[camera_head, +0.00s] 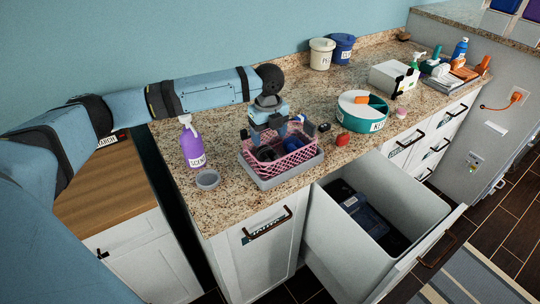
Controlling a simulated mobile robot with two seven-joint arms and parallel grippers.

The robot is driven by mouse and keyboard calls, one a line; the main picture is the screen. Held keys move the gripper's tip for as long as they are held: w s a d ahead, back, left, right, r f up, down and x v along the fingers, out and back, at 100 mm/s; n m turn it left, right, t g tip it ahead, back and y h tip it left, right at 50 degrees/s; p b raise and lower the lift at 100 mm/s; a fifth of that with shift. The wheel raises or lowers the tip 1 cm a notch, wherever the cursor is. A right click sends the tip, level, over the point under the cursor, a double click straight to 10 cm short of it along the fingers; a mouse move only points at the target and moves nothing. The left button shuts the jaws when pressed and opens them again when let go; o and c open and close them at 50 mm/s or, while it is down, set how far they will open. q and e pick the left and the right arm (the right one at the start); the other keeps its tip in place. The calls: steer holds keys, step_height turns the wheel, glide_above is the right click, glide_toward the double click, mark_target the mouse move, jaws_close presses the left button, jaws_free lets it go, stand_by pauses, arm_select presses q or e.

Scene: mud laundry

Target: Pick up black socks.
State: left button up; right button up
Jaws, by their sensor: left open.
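A pink lattice basket (291,163) stands on a grey tray on the granite counter. Small dark items (266,154) lie inside it; they may be the black socks, but they are too small to tell for sure. A blue item (293,143) also lies in the basket. My left gripper (269,140) points down over the left part of the basket, with its fingers at about rim height. It is open, and it hides part of the basket's inside. I cannot tell whether it touches anything. My right gripper does not show.
A purple spray bottle (193,146) and a small grey bowl (207,179) stand left of the basket. A red object (342,139) and a round teal-and-white container (361,112) are to its right. Below, a deep drawer (328,209) is pulled open with dark items inside.

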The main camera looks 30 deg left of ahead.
arm_select(q)
step_height(320, 180, down, 10)
steer(key=shift+s+r+p, duration=0.1)
steer(key=shift+r+p, duration=0.15)
steer(key=shift+p, duration=0.05)
steer(key=shift+c, duration=0.2)
steer(key=c, duration=0.7)
